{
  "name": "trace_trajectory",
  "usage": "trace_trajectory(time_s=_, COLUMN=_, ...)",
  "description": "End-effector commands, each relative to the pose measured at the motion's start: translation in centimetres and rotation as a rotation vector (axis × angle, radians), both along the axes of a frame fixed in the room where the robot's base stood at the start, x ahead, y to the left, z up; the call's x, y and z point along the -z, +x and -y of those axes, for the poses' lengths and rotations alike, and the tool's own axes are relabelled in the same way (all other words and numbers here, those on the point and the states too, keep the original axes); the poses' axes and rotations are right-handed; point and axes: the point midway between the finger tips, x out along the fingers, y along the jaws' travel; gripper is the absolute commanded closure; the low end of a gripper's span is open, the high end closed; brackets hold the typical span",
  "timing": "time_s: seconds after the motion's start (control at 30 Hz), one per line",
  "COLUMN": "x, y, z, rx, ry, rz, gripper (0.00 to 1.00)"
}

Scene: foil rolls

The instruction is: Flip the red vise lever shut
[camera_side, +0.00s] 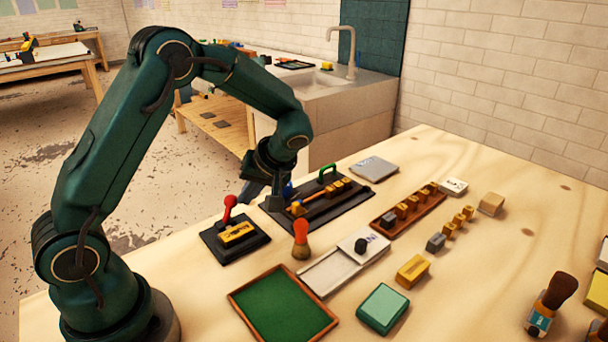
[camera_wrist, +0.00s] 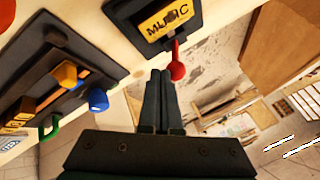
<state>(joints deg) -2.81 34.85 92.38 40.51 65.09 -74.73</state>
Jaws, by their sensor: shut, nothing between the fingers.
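The red vise lever (camera_side: 230,207) stands up at the back of a black vise base (camera_side: 221,254), slightly tilted. The vise holds a yellow block (camera_side: 238,234) with dark letters. In the wrist view the lever's round red knob (camera_wrist: 177,71) is just right of my fingertips, and the yellow block (camera_wrist: 169,22) is above. My gripper (camera_wrist: 160,72) is shut and empty, its two fingers side by side. In the side view my gripper (camera_side: 246,200) is low, close to the right of the lever. I cannot tell whether it touches the knob.
A dark tray (camera_side: 350,203) with a green handle, yellow pieces and a blue knob (camera_wrist: 98,99) lies close to my gripper. A green-lined tray (camera_side: 284,311) lies nearer. The table edge runs just behind the vise.

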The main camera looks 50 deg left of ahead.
Motion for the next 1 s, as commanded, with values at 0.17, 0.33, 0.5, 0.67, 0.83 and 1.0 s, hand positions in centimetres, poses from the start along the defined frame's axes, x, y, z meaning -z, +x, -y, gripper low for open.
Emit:
trace_trajectory(time_s=0.17, x=0.0, y=-0.01, z=0.0, rx=0.0, ry=0.0, rz=0.0, gripper=1.0)
trace_trajectory(time_s=0.33, x=-0.02, y=-0.03, z=0.01, rx=0.0, ry=0.0, rz=0.003, gripper=1.0)
trace_trajectory(time_s=0.5, x=-0.19, y=-0.29, z=0.01, rx=-0.001, ry=0.0, rz=0.034, gripper=1.0)
trace_trajectory(time_s=0.67, x=-0.28, y=-0.43, z=0.0, rx=-0.001, ry=0.0, rz=0.059, gripper=1.0)
trace_trajectory(time_s=0.83, x=-0.37, y=-0.61, z=-0.01, rx=0.0, ry=0.001, rz=0.083, gripper=1.0)
trace_trajectory(time_s=1.0, x=-0.47, y=-0.83, z=-0.01, rx=-0.002, ry=0.001, rz=0.112, gripper=1.0)
